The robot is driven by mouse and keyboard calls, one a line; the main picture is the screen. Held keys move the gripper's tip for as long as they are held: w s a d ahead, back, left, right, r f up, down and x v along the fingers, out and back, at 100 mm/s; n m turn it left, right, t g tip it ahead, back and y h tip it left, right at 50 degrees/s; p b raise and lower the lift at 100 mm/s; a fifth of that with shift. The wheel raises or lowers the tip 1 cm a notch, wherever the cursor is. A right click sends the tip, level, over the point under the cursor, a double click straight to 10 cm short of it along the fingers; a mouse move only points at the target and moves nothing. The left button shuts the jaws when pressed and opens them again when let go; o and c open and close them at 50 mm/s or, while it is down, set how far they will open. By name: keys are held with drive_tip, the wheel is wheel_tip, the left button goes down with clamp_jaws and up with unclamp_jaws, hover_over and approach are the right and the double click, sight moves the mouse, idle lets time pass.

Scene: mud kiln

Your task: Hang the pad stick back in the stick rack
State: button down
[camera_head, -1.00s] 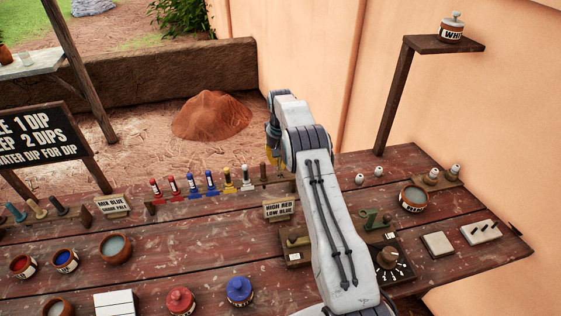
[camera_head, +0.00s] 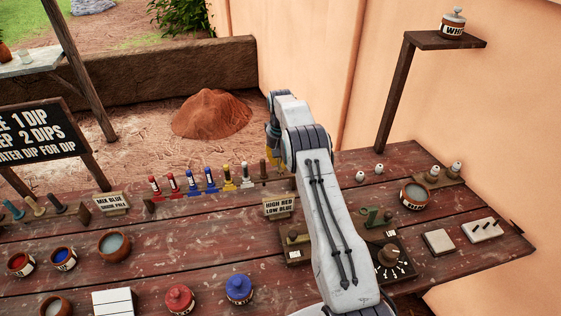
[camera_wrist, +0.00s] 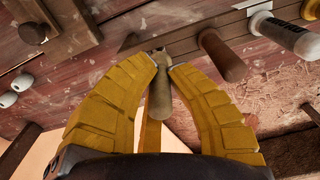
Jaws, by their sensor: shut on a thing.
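My gripper (camera_wrist: 163,68) is shut on a short olive-brown stick, the pad stick (camera_wrist: 160,96), which sits between the two yellow fingers in the wrist view. The stick rack (camera_head: 206,193) is the long wooden bar at the back of the table, with red, blue, yellow, white and brown sticks along it. In the wrist view the held stick is beside the brown stick (camera_wrist: 222,56) at the rack's end. In the head view only a bit of a yellow finger (camera_head: 271,158) shows, and my arm hides the held stick. I cannot tell whether the stick touches the rack.
The white stick (camera_wrist: 284,34) hangs just past the brown one. A small sign (camera_head: 279,207) stands in front of the rack's right end. Another rack with darker sticks (camera_head: 40,207) is at far left. A dial box (camera_head: 389,257) and a labelled pot (camera_head: 414,196) are to the right.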

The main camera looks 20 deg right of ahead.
drive_tip(key=shift+f+b, duration=0.75)
drive_tip(key=shift+f, duration=0.05)
idle(0.8)
drive_tip(key=c, duration=0.6)
unclamp_jaws()
drive_tip(key=shift+r, duration=0.1)
drive_tip(key=shift+r+p, duration=2.45)
drive_tip(key=shift+r, duration=1.25)
